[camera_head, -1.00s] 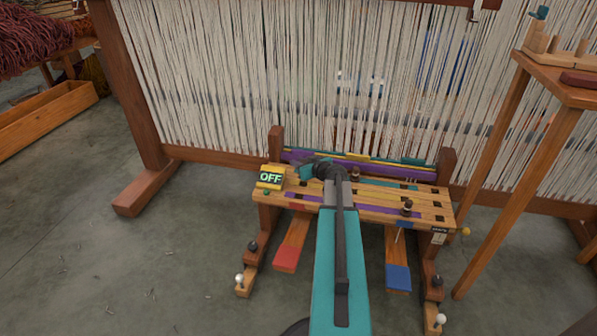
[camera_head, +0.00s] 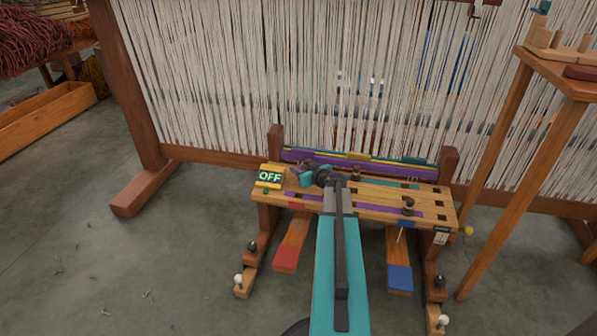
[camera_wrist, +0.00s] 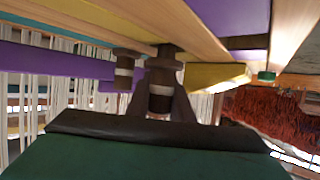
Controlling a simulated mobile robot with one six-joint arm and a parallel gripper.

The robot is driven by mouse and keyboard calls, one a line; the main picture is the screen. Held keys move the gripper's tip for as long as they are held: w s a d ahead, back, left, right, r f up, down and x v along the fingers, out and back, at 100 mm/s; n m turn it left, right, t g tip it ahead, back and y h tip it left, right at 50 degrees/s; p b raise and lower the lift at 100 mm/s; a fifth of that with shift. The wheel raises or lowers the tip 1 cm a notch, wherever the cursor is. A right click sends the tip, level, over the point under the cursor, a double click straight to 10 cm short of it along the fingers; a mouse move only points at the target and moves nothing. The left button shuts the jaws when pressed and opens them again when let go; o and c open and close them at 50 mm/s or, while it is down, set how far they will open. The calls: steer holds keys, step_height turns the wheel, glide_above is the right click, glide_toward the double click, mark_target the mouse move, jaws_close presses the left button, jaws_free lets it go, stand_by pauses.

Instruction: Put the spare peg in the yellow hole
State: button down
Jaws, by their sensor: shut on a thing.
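My gripper (camera_wrist: 160,108) is shut on a dark peg (camera_wrist: 159,76) with a pale band, seen between its fingers in the wrist view. The peg is close beneath the bench's wooden bars in that picture; I cannot tell whether its end is in a hole. In the head view my gripper (camera_head: 304,177) is over the left part of the wooden bench (camera_head: 340,202), right of the OFF box, and the held peg is hidden. A yellow block (camera_wrist: 215,76) shows beside the peg in the wrist view. I cannot make out the yellow hole.
A second peg (camera_wrist: 124,70) stands close beside the held one. In the head view, dark pegs stand in the bench, one at the right (camera_head: 408,206). The OFF box (camera_head: 270,177) is at the left end. Loom threads (camera_head: 250,90) rise behind.

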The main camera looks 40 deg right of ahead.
steer(key=shift+f+b, duration=0.4)
steer(key=shift+b, duration=0.25)
steer(key=c, duration=1.6)
jaws_free()
steer(key=shift+o, duration=0.2)
steer(key=shift+r, duration=0.15)
steer(key=r+p, duration=0.1)
steer(key=p, duration=0.1)
steer(key=shift+r+p, duration=0.15)
steer(key=shift+p, duration=0.15)
steer(key=shift+p+v, duration=1.15)
steer(key=shift+v, duration=4.8)
